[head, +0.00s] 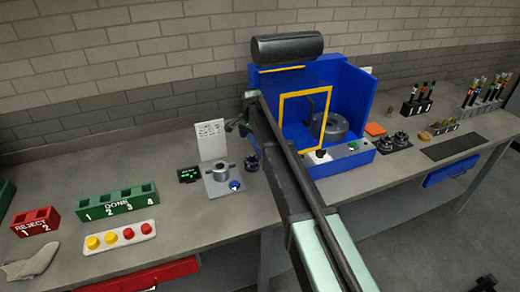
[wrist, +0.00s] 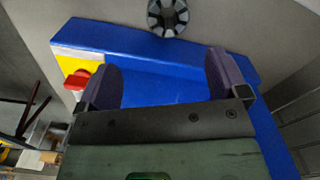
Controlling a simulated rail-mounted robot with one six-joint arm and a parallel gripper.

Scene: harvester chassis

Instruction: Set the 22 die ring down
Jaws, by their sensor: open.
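My gripper (wrist: 162,62) is open and nothing shows between its fingers. In the wrist view, a dark segmented die ring (wrist: 167,17) lies on the grey surface past the blue edge, beyond the fingertips and apart from them. In the head view, a dark ring (head: 252,163) sits on the bench left of the blue machine; it looks like the same one. My gripper also shows in the head view (head: 240,118), small and partly hidden by my arm, above the bench. No size number is readable on any ring.
The blue machine (head: 355,100) with a yellow-framed door stands behind my arm. A plate with a metal cylinder (head: 221,173) and a small display (head: 189,175) are left of the ring. Two more dark rings (head: 388,141) lie right. The green DONE rack (head: 117,204) is left.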

